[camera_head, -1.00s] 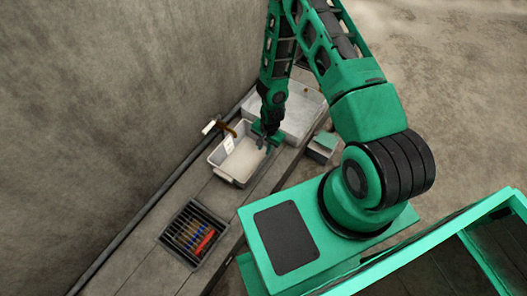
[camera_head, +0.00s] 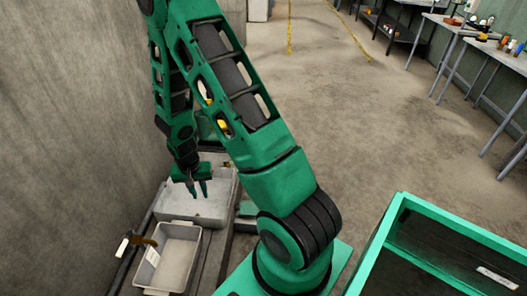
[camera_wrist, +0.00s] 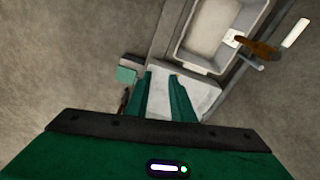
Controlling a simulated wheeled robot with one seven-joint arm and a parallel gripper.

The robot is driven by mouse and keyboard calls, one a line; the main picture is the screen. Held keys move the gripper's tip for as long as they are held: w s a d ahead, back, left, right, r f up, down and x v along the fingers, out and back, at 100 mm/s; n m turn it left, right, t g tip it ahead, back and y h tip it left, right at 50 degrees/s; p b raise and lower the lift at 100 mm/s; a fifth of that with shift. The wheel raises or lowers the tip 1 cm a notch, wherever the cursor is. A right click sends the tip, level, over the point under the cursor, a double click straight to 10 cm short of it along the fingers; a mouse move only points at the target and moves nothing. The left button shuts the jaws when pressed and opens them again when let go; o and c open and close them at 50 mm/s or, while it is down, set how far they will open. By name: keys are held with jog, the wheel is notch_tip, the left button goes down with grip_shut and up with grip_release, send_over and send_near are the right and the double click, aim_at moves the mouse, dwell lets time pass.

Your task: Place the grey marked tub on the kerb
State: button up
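The grey tub (camera_head: 168,268) is open-topped and looks empty, with a white label on its side. It stands upright on the long grey ledge (camera_head: 212,258) along the wall, which appears to be the kerb. It also shows in the wrist view (camera_wrist: 212,40) at upper right. In the wrist view, the gap between my gripper's fingers (camera_wrist: 161,75) shows only the pale box below.
A brown-handled tool (camera_head: 141,240) lies beside the tub on the wall side. A small grey-green box (camera_wrist: 126,74) is beside the pale box. Open floor (camera_head: 370,130) lies to the right. Worktables (camera_head: 470,35) stand far off at upper right.

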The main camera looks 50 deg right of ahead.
jog(key=s+d+r, duration=0.2)
jog(key=s+r, duration=0.1)
jog(key=r, duration=0.4)
jog(key=s+d+r+n, duration=0.1)
jog(key=s+d+r, duration=0.2)
jog(key=r, duration=0.3)
jog(key=s+d+r, duration=0.2)
jog(key=s+r, duration=0.2)
jog(key=r, duration=0.3)
jog(key=s+a+r, duration=0.1)
jog(key=s+r, duration=0.4)
jog(key=s, duration=0.3)
jog(key=s+r+n+y, duration=0.1)
jog(key=s+r, duration=0.5)
jog(key=s, duration=0.2)
jog(key=shift+s+a+n+g, duration=0.3)
jog(key=shift+s+a, duration=0.05)
jog(key=shift+w, duration=0.1)
